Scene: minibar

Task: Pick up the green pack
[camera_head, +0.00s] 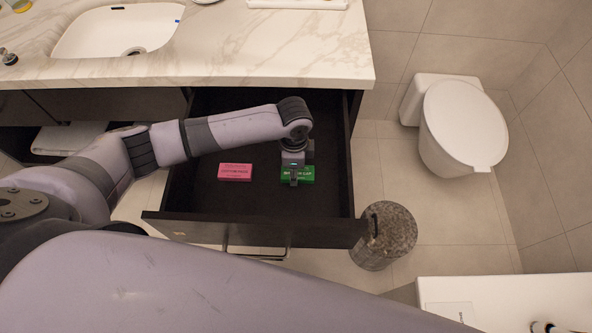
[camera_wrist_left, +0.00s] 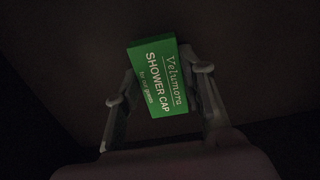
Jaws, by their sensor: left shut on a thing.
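The green pack (camera_head: 306,174) lies in the open dark drawer in the head view, right of the pink pack. In the left wrist view the green pack (camera_wrist_left: 160,80) shows white shower cap lettering. My left gripper (camera_head: 294,177) reaches down into the drawer over the green pack and partly covers it. In the left wrist view the two fingers of my left gripper (camera_wrist_left: 158,98) are on either side of the pack, shut on it. Whether the pack is clear of the drawer floor I cannot tell. My right gripper is not in view.
A pink pack (camera_head: 235,172) lies in the drawer (camera_head: 260,205), left of the green one. The marble counter (camera_head: 260,50) overhangs the back of the drawer. A stone-patterned bin (camera_head: 392,243) stands by the drawer's front right corner, and a toilet (camera_head: 455,125) stands further right.

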